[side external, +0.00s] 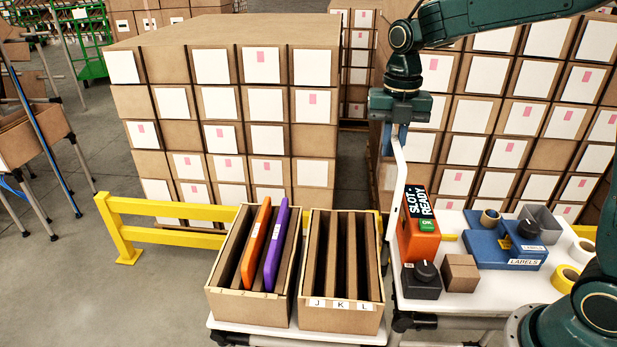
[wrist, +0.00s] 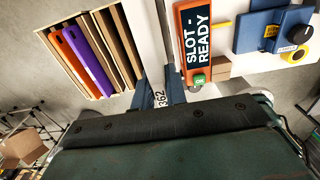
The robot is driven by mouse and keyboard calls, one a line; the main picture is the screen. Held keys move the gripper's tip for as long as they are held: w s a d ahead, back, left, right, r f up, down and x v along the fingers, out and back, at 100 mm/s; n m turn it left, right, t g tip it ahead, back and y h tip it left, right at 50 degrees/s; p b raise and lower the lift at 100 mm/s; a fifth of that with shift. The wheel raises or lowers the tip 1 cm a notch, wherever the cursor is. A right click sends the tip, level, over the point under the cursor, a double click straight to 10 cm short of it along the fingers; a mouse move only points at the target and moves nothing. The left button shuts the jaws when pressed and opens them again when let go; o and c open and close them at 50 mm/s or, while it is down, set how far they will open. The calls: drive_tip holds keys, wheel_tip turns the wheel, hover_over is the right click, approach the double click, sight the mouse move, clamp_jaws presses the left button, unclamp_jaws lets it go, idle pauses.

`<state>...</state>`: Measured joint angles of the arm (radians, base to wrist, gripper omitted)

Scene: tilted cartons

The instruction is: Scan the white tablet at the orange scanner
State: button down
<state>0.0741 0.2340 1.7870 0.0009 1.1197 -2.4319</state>
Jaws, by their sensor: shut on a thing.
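My gripper (side external: 394,138) points down and is shut on the top end of the white tablet (side external: 398,178). The tablet hangs nearly upright, seen almost edge-on, just left of the orange scanner (side external: 418,243). I cannot tell whether they touch. In the wrist view a label reading 362 (wrist: 160,99) shows between the blue fingers. The scanner stands on the white table; its display (side external: 419,202) reads "SLOT - READY" above a green OK button (side external: 426,224). It also shows in the wrist view (wrist: 177,22).
A tilted carton (side external: 241,302) holds an orange tablet (side external: 256,242) and a purple tablet (side external: 276,246). Beside it, a carton labelled J, K, L (side external: 340,318) has empty slots. A dark knob box (side external: 421,283), a brown cube (side external: 460,273) and blue label holders (side external: 491,248) crowd the scanner.

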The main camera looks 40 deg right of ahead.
drive_tip(key=shift+f, duration=0.1)
drive_tip(key=shift+f, duration=4.35)
drive_tip(key=shift+r, duration=0.15)
drive_tip(key=shift+r, duration=2.9)
